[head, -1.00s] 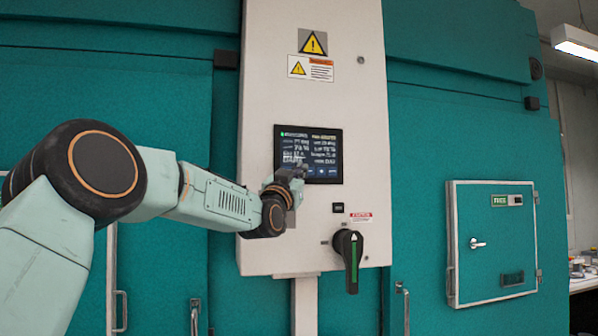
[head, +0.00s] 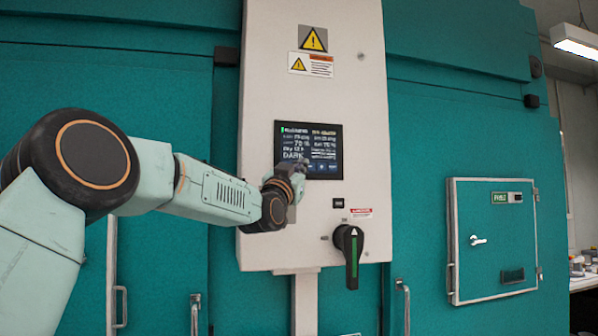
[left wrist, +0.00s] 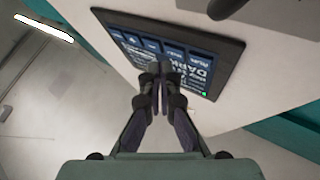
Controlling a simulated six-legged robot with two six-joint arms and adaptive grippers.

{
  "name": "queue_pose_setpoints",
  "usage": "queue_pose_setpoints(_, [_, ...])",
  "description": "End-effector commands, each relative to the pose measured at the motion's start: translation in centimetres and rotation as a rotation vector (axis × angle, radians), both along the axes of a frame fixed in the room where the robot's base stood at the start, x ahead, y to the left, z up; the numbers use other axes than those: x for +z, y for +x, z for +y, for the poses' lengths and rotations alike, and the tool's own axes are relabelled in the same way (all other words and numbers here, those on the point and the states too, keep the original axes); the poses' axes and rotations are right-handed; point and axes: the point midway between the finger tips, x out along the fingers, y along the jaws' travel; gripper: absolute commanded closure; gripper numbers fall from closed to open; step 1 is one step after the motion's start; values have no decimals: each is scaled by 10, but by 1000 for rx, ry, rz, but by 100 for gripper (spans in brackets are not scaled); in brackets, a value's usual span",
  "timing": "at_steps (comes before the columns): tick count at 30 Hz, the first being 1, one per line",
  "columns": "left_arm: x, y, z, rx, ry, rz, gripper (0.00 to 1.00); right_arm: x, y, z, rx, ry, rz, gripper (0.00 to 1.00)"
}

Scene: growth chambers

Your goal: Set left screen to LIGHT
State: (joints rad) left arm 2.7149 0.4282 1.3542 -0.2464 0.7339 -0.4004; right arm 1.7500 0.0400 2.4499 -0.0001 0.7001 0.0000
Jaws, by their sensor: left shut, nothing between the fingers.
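The dark touch screen (head: 325,146) is set in the pale control panel, with two columns of white text and a row of blue buttons along its bottom. The large word DARK stands low in its left column. The screen also shows tilted in the left wrist view (left wrist: 222,50), where DARK is readable beside the fingers. My left gripper (head: 300,167) is shut and empty, its tips in front of the screen's lower edge. In the left wrist view its fingertips (left wrist: 160,69) overlap the button row; I cannot tell whether they touch. My right gripper is not in view.
A black rotary handle with a green stripe (head: 352,252) juts out below the screen. A small black switch (head: 338,203) sits between them. Teal chamber doors flank the panel (head: 270,80). A small framed hatch (head: 490,250) is at the right.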

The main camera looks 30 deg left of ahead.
Motion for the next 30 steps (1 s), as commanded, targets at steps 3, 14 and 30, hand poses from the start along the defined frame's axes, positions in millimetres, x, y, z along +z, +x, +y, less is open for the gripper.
queue_pose_setpoints(3, [0, 0, 0, 0, 0, 1, 100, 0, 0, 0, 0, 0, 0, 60])
queue_pose_setpoints(14, [-2, -10, -12, -1, 0, 0, 100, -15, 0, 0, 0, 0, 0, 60])
queue_pose_setpoints(30, [0, -33, -38, 0, 0, 1, 100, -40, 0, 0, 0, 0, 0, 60])
